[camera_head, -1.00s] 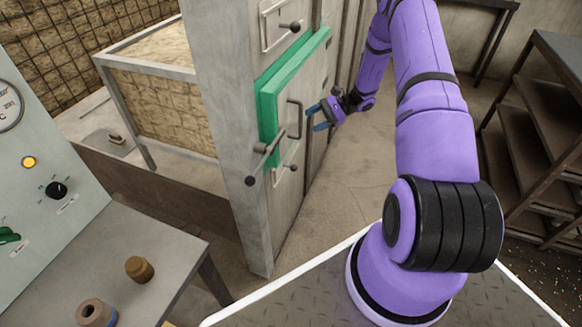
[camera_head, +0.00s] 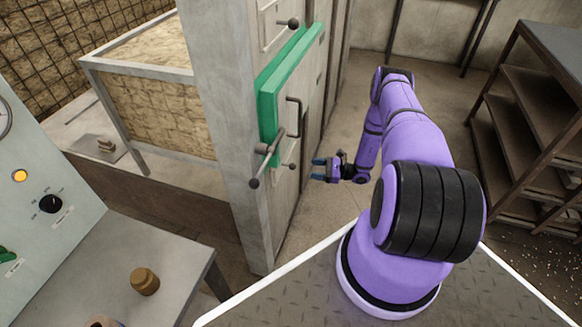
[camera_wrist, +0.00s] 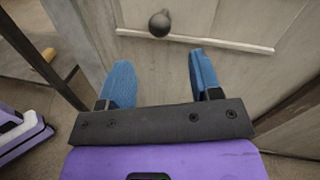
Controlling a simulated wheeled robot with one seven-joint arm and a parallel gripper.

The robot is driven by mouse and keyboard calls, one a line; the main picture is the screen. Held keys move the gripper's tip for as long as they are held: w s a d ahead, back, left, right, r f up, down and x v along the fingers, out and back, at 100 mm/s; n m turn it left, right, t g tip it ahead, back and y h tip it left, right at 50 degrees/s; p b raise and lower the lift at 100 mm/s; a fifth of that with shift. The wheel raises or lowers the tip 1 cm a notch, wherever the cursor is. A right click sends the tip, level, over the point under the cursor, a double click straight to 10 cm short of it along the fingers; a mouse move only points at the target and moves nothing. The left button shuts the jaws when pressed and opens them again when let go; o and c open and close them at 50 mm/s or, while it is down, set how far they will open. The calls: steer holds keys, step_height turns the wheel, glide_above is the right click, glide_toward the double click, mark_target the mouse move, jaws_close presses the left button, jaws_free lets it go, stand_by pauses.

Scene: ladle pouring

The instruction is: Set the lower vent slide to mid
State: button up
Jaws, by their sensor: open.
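The lower vent slide shows as a small dark round knob (camera_head: 292,166) on the lower part of the grey furnace front. My gripper (camera_head: 318,168) is open and empty, with blue fingertips pointing at the panel, a little to the right of the knob in the head view. In the wrist view the two blue fingers (camera_wrist: 160,78) are apart, with the knob beyond the gap and clear of both.
A green-framed door (camera_head: 268,110) with a dark handle (camera_head: 298,115) and a lever with a ball end (camera_head: 265,165) is above and left of the knob. An upper vent knob (camera_head: 293,22) sits higher. A shelf rack (camera_head: 535,120) stands at right. Floor between is clear.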

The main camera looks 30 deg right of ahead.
mark_target(292, 166)
steer(key=x, duration=0.9)
steer(key=shift+w+a, duration=0.3)
jaws_close()
steer(key=w+d, duration=0.2)
steer(key=d, duration=0.1)
steer(key=shift+w, duration=0.2)
steer(key=shift+d, duration=0.1)
jaws_free()
